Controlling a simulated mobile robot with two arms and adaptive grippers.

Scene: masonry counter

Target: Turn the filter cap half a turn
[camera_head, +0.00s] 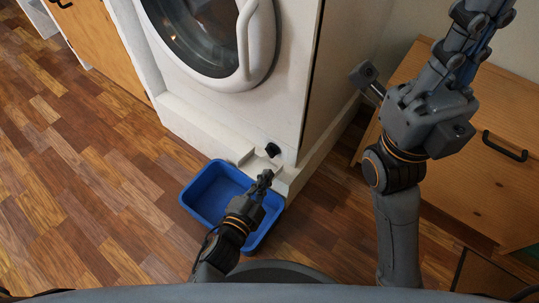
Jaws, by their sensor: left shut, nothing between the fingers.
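The filter cap (272,149) is a small black knob low on the front of the white washing machine (220,110), near its right corner. My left gripper (265,176) is shut and empty just below the cap in the picture, over the blue basin's far edge. A small gap shows between its tips and the cap. My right gripper (465,55) is raised at the upper right, away from the cap, with its fingers toward the top edge. Whether it is open or shut is unclear.
A blue basin (203,193) stands on the wood floor under the cap, partly hidden by my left arm. The round door (247,40) with its handle is above. A wooden drawer unit (510,188) stands at the right. The floor at left is clear.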

